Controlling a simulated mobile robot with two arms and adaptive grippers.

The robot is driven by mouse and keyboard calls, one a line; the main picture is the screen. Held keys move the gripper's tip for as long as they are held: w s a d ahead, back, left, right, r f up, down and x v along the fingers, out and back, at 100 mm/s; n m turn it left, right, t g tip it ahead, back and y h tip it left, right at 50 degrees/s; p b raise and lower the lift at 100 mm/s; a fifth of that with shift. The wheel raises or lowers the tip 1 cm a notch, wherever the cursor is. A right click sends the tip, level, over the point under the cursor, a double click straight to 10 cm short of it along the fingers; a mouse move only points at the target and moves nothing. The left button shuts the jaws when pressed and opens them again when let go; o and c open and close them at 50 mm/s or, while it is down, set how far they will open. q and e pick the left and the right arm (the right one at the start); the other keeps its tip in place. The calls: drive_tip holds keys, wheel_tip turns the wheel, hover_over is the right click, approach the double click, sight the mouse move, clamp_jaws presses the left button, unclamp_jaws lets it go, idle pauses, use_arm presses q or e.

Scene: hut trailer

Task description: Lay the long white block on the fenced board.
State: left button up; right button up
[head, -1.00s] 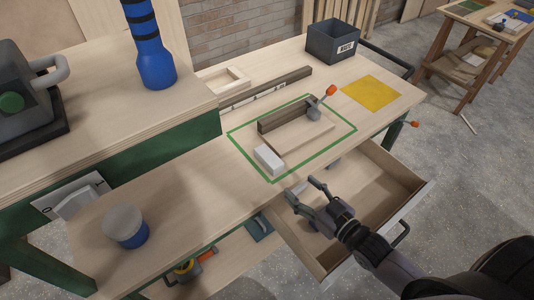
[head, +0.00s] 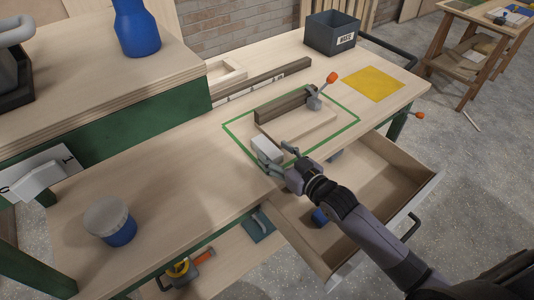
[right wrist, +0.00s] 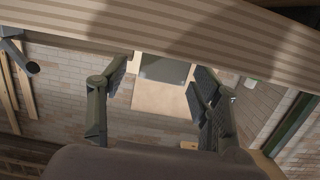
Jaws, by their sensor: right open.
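The white block (head: 267,149) lies inside the green outline, at the near left corner of the pale board (head: 312,127). I cannot tell whether it rests on the board or on the bench beside it. A dark fence bar (head: 280,105) runs along the board's back edge, with an orange-handled clamp (head: 314,98) at its right end. My right gripper (head: 277,158) is open at the block's near end, its fingertips close to it; contact is unclear. Its parted fingers (right wrist: 158,95) also show in the right wrist view. My left gripper is not in view.
An open drawer (head: 375,190) lies below my right arm. A yellow sheet (head: 373,84) and a dark bin (head: 332,34) are at the bench's right. A blue jar with a grey lid (head: 110,220) stands front left. A raised shelf (head: 110,80) fills the left.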

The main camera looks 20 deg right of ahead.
sight(265, 145)
drive_tip(key=b+x, duration=0.2)
drive_tip(key=x, duration=0.2)
drive_tip(key=shift+f, duration=0.1)
drive_tip(key=shift+w, duration=0.2)
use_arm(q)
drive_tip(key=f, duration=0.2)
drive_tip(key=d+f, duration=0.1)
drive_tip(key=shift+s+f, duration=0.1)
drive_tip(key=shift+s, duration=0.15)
use_arm(e)
drive_tip(key=shift+c, duration=0.8)
drive_tip(key=c, duration=1.2)
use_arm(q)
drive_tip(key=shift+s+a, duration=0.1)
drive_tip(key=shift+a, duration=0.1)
use_arm(e)
drive_tip(key=shift+r, duration=0.25)
